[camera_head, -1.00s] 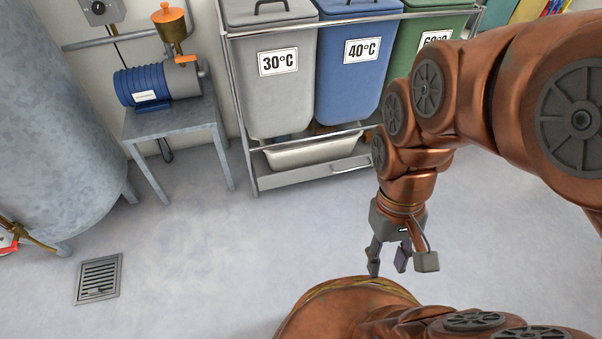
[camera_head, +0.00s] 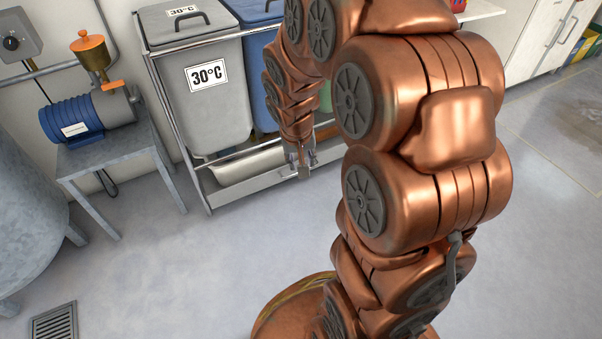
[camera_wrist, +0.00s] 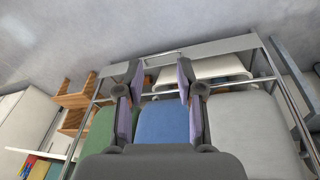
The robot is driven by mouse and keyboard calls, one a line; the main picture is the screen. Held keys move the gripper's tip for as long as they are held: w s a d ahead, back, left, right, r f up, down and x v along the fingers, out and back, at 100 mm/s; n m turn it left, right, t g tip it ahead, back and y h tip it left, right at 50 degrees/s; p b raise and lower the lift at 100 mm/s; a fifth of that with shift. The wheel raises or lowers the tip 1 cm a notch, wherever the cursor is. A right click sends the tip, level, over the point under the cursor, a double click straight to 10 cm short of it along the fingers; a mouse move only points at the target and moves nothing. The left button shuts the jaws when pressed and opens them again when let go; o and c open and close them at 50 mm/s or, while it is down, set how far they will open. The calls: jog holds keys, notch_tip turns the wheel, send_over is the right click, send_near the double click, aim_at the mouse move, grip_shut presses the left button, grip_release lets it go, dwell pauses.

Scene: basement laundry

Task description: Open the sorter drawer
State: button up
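The sorter drawer (camera_head: 240,183) is the low grey front at the bottom of the laundry sorter rack (camera_head: 168,110); it looks flush with the frame. It also shows in the wrist view (camera_wrist: 215,46), where the picture is upside down. My gripper (camera_head: 302,168) is low in front of the drawer's right part. In the wrist view my gripper (camera_wrist: 158,72) is open, with its two fingers apart and nothing held. The drawer's bar handle (camera_wrist: 162,58) shows between and beyond the fingertips. I cannot tell whether they touch it. In the head view, my gripper largely hides the handle.
A grey 30°C bin (camera_head: 205,95), a blue bin (camera_head: 258,70) and a green bin (camera_wrist: 100,133) hang above the drawer. A pale tray (camera_head: 240,163) lies behind its front. A pump table (camera_head: 110,155) stands left. The floor before the rack is clear.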

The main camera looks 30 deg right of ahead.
jog(key=w+d+f+m+t+b, duration=0.1)
jog(key=w+d+f+m+t, duration=0.15)
jog(key=w+d+f, duration=0.7)
jog(key=w+d+f+m+t+b, duration=0.2)
jog(key=w+d+f+t, duration=0.35)
jog(key=w, duration=0.65)
jog(key=d+f+m+t+y+b, duration=0.1)
jog(key=d+f+m+t+y, duration=0.25)
jog(key=f, duration=0.95)
jog(key=s+a+f+m+t+y+b, duration=0.1)
jog(key=s+f+m+t+y+b, duration=0.15)
jog(key=s+f, duration=0.35)
jog(key=shift+g+y, duration=0.3)
jog(key=shift+y, duration=0.1)
jog(key=shift+f+b+x, duration=0.15)
jog(key=shift+b+x, duration=0.5)
jog(key=shift+x, duration=1.45)
jog(key=shift+f+b+x, duration=0.2)
jog(key=shift+b+x, duration=0.45)
jog(key=shift+x, duration=1.45)
